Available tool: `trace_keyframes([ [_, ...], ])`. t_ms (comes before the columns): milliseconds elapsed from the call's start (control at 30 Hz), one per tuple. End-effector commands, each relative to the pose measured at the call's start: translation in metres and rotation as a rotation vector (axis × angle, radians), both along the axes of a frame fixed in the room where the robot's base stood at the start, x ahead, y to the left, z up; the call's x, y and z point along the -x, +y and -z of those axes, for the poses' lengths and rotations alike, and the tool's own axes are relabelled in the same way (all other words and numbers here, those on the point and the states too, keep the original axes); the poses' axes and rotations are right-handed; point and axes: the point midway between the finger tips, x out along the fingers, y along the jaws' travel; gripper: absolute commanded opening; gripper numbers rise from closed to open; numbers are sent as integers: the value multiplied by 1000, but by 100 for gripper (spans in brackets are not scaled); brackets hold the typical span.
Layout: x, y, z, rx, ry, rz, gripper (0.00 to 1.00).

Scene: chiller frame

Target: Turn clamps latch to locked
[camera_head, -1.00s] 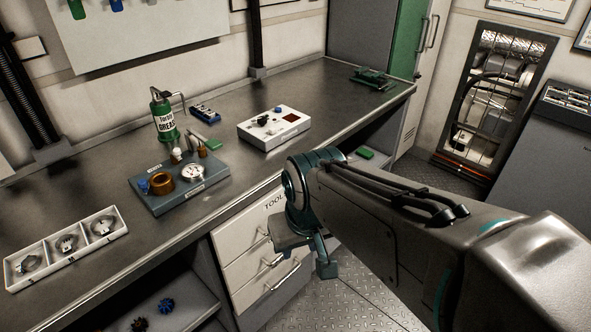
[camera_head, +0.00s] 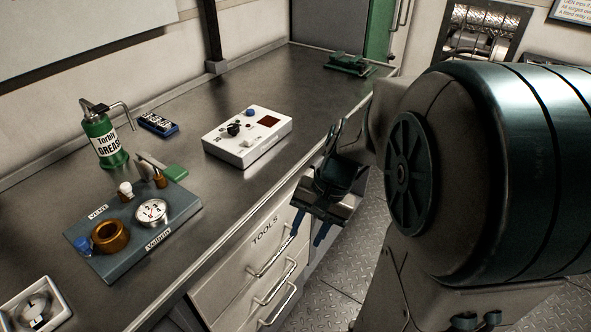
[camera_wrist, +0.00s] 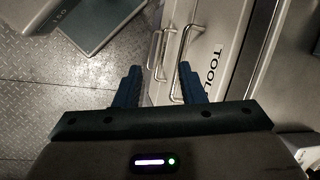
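I cannot pick out a latch marked for clamps in either view. A white tray (camera_head: 62,296) with a round metal clamp (camera_head: 36,308) in it is cut off at the lower left of the head view. My gripper (camera_head: 309,228) points down in front of the bench edge, beside the drawers. In the wrist view its two blue fingers (camera_wrist: 157,82) stand apart with nothing between them, over the drawer handles and floor. The gripper is open and touches nothing that I can see.
The bench carries a white control box (camera_head: 247,142) with knobs, a grey valve plate (camera_head: 133,257), a green grease can (camera_head: 104,142), a blue block (camera_head: 158,124) and a green tool (camera_head: 348,64). Drawers (camera_head: 252,262) with protruding handles are below. The bench's back middle is clear.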

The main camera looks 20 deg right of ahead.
Motion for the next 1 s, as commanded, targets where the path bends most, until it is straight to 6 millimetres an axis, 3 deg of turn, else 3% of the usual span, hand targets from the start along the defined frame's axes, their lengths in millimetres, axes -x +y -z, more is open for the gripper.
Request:
trace_keyframes([
  [33,-7,-6,25,-63,48,81,36],
  [367,-60,-50,114,-529,260,589,36],
  [567,-90,-103,170,-850,322,892,36],
  [700,-103,-149,209,-1081,327,1090,36],
  [900,-107,-206,251,-1334,300,1292,36],
  [1000,-107,-223,262,-1403,284,1344,36],
])
